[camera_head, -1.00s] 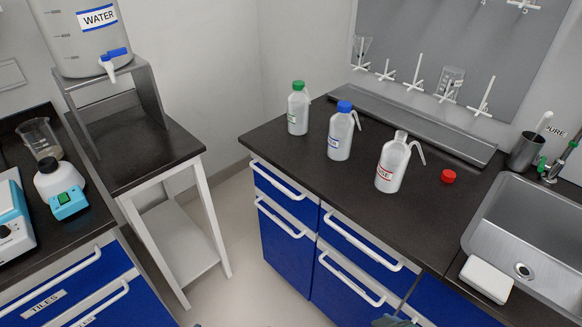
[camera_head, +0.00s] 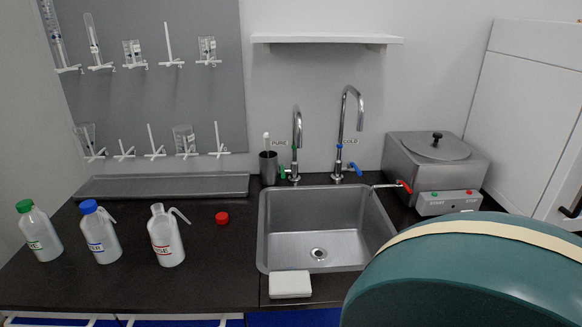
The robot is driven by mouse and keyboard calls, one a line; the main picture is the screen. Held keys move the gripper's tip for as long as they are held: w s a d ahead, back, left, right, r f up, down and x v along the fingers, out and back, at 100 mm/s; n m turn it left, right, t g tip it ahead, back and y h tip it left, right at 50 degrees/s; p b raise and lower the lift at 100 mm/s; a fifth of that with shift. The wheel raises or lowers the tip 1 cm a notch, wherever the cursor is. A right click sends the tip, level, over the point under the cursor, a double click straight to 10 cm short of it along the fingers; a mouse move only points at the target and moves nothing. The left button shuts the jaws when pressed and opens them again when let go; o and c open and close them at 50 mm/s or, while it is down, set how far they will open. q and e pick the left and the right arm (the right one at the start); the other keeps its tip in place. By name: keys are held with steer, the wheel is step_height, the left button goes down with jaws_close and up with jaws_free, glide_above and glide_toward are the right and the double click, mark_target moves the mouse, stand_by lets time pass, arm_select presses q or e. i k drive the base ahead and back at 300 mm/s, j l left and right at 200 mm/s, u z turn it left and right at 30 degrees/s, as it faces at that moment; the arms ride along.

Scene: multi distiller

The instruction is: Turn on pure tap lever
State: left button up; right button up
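The PURE tap (camera_head: 297,130) is a slim chrome gooseneck behind the sink's left half, with a PURE label beside it. Its green lever (camera_head: 283,172) sits low on the left side of the tap's base. A second chrome tap (camera_head: 344,110), labelled COLD, has blue handles and stands to its right. Neither of my grippers is in view, and nothing touches the green lever. No water stream can be made out under the PURE spout.
A steel sink (camera_head: 268,235) lies before the taps. A large teal rounded shape (camera_head: 470,275) with a cream band blocks the lower right. A steel water bath (camera_head: 435,165), a dark cup (camera_head: 268,170), a red cap (camera_head: 222,217) and three wash bottles (camera_head: 166,240) stand on the counter.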

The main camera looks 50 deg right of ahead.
mark_target(283, 171)
steer(key=k+z, duration=0.1)
steer(key=z, duration=1.45)
